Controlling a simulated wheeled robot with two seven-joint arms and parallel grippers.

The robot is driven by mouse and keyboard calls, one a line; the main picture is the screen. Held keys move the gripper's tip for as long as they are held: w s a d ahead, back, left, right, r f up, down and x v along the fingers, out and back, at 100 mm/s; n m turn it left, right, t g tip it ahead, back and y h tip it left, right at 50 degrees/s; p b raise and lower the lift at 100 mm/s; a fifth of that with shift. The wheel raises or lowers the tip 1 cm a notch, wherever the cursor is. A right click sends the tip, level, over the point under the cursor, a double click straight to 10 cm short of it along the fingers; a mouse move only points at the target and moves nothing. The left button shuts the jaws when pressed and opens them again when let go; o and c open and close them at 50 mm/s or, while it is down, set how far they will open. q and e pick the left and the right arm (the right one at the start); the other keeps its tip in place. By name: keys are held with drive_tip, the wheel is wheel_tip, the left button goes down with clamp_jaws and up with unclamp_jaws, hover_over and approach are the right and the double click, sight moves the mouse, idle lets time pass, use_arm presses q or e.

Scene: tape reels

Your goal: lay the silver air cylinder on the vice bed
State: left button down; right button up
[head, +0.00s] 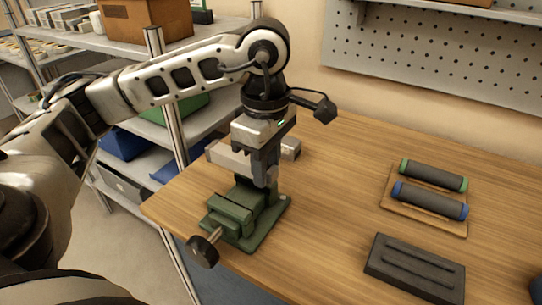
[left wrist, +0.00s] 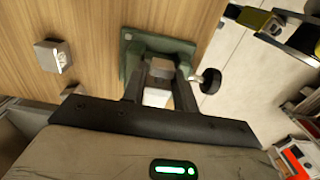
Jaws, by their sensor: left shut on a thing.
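The silver air cylinder (head: 229,159) is a grey, blocky bar, held level in my left gripper (head: 266,178). The gripper points down and is shut around the bar, whose longer part sticks out to the left in the head view. In the left wrist view the bar's near part (left wrist: 155,97) shows between the two dark fingers; the palm hides the rest. The green vice (head: 235,212), with its dark round knob toward me, stands right below on the table corner. The cylinder is over the vice; whether it touches the bed I cannot tell. My right gripper is out of view.
A small silver block (head: 291,148) stands on the table behind the gripper. A wooden tray (head: 389,203) holds two dark rollers, with green and blue ends. A dark grooved block (head: 415,268) lies at the front right. Shelving stands left; the table's middle is clear.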

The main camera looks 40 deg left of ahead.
use_arm(q)
wheel_tip(320, 180, down, 4)
drive_tip(key=shift+f+b, duration=0.1)
drive_tip(key=shift+b, duration=1.1)
drive_tip(key=shift+w+f+b, duration=0.1)
drive_tip(key=shift+f+b, duration=0.45)
drive_tip(key=shift+b, duration=0.05)
drive_tip(key=shift+f+b, duration=0.35)
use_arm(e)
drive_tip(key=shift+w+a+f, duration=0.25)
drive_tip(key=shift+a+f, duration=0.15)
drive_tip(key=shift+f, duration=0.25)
